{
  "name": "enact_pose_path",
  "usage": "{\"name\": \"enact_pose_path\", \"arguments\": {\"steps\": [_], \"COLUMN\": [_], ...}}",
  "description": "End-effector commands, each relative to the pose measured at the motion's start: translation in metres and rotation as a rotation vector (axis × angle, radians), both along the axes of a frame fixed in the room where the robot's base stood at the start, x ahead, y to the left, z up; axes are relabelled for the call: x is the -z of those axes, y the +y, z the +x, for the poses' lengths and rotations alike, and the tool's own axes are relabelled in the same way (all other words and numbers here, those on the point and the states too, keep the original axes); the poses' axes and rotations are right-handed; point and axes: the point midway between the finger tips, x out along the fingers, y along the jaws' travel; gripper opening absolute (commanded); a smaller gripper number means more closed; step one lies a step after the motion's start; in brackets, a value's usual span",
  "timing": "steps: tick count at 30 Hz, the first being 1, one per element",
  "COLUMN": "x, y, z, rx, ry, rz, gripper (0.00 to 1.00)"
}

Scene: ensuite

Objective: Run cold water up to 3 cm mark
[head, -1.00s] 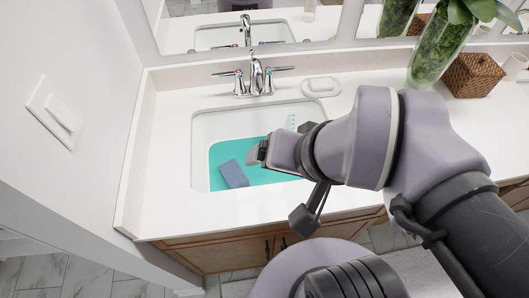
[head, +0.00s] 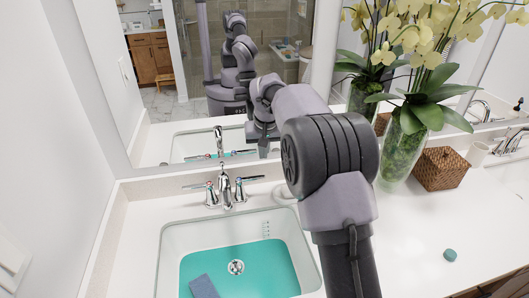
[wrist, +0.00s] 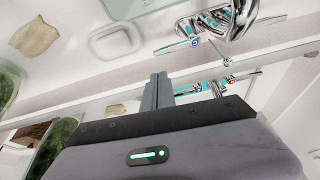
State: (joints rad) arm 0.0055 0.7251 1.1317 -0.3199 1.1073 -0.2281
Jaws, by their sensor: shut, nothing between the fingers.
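The sink basin (head: 172,250) has a flat teal area across its bottom, with the drain (head: 236,267) showing; I cannot tell if this is water. Small scale marks (head: 266,229) are on its back wall. The chrome faucet (head: 225,188) has a red-marked left handle and a blue-marked cold handle (head: 240,188) on the right. No stream shows from the spout. The blue-marked handle is also in the wrist view (wrist: 193,42). My gripper (wrist: 158,90) is shut and empty, apart from that handle. In the head view my gripper (head: 263,148) is above and right of the faucet, near the mirror.
A blue-grey sponge (head: 203,287) lies in the basin. A white soap dish (wrist: 118,42) is on the counter beside the faucet. A glass vase of orchids (head: 400,155) and a woven basket (head: 438,168) stand at the right. The mirror (head: 160,75) rises behind the faucet.

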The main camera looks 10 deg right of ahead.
Motion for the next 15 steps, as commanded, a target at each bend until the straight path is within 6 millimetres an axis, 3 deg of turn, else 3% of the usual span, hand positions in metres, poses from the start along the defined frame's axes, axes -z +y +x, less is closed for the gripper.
{"name": "enact_pose_path", "arguments": {"steps": [5,15], "x": [0.022,0.085], "y": [-0.001,-0.002], "z": [0.011,0.032], "rx": [-0.005,-0.004], "ry": [0.003,0.002], "rz": [-0.006,-0.006], "gripper": [0.0,0.0]}}
